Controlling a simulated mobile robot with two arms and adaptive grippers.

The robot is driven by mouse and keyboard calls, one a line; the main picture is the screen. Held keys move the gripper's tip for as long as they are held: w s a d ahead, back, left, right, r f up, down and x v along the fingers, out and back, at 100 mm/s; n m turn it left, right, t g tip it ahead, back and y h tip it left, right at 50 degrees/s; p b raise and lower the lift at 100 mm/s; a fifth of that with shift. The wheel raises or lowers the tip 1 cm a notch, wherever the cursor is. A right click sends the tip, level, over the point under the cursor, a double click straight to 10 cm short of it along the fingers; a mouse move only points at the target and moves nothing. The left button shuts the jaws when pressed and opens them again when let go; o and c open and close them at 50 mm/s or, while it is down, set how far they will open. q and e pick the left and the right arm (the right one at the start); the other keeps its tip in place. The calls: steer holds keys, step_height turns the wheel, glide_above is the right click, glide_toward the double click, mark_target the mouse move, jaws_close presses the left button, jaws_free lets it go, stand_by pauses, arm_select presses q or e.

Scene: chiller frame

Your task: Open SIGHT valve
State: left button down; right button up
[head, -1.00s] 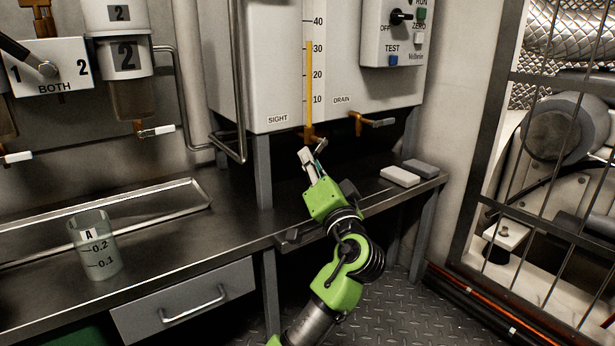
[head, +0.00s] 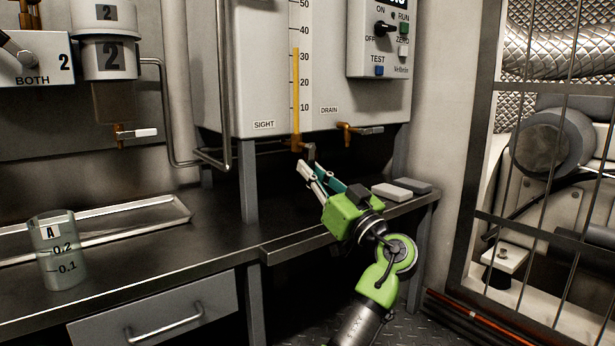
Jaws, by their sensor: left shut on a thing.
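The SIGHT valve (head: 297,145) is a small brass valve under the white tank, at the foot of the sight tube (head: 296,95). The tube holds a yellow column up to a little above the 30 mark. The valve's short handle (head: 309,153) points toward me and slightly right. My left gripper (head: 309,168) reaches up from below, with its light and teal fingers shut on the handle's end. The fingers partly hide where they meet the handle. My right gripper is not in view.
The DRAIN valve (head: 358,130) sits just right, its lever pointing right. Two flat blocks (head: 390,191) lie on the bench right of my gripper. A beaker marked A (head: 57,265) stands at left. A metal cage (head: 480,160) bounds the right side.

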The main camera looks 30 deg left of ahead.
arm_select(q)
steer(key=shift+w+d+n+g, duration=0.2)
steer(key=shift+n+g, duration=0.2)
steer(key=shift+n, duration=0.3)
steer(key=shift+w, duration=0.1)
steer(key=c, duration=2.1)
jaws_free()
steer(key=v, duration=1.2)
steer(key=shift+f, duration=0.1)
steer(key=shift+w, duration=0.15)
